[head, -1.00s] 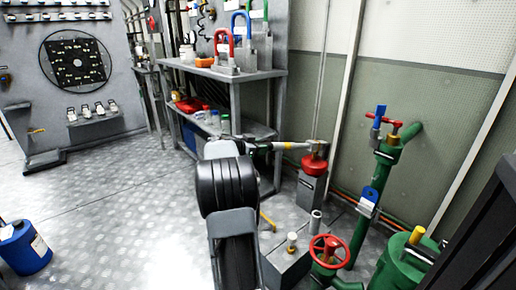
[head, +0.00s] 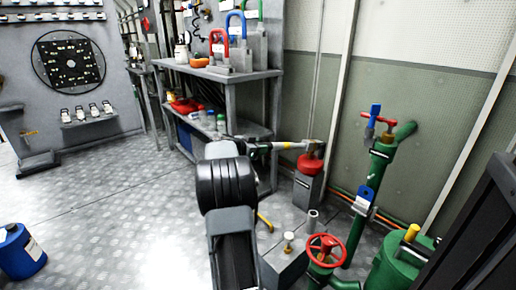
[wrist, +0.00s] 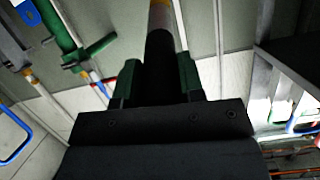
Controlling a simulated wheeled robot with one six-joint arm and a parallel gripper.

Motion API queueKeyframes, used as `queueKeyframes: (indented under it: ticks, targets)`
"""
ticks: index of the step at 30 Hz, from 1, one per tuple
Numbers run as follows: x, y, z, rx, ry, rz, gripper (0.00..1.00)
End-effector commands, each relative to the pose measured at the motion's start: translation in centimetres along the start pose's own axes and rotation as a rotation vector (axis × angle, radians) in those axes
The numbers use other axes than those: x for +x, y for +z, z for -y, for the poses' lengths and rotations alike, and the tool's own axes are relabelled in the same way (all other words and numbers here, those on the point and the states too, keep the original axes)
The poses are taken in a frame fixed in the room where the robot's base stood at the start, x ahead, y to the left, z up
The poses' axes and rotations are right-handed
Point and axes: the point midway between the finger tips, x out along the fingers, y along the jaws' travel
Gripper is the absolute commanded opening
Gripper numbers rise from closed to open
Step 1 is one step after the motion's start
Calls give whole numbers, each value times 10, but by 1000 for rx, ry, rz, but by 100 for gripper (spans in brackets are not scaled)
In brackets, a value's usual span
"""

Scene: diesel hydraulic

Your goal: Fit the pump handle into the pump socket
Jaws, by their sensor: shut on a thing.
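My gripper (head: 262,147) is shut on the pump handle (head: 288,146), a thin grey rod with a yellow band. The handle points right, roughly level, and its far end appears in front of or above a red cap on a grey block; I cannot tell whether they touch. In the wrist view the handle (wrist: 160,15) runs straight out from between the green-edged jaws (wrist: 155,80). A short upright grey tube (head: 313,218), which looks like the pump socket, stands beside a grey box with a brass knob, below and right of my gripper. The tube's opening looks empty.
A red handwheel (head: 326,249) and green pipes (head: 356,225) stand right of the tube. The grey block (head: 306,188) with the red cap (head: 311,164) stands behind it. A shelf (head: 225,74) is at the back, a blue drum (head: 22,252) at left.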

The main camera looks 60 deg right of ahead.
Motion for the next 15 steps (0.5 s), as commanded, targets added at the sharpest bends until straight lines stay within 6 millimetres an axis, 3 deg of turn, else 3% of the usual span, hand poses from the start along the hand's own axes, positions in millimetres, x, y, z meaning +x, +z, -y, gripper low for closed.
queueKeyframes:
  ticks: [15]
  targets:
    - [11, 0, 0, 0, 0, -1, 11]
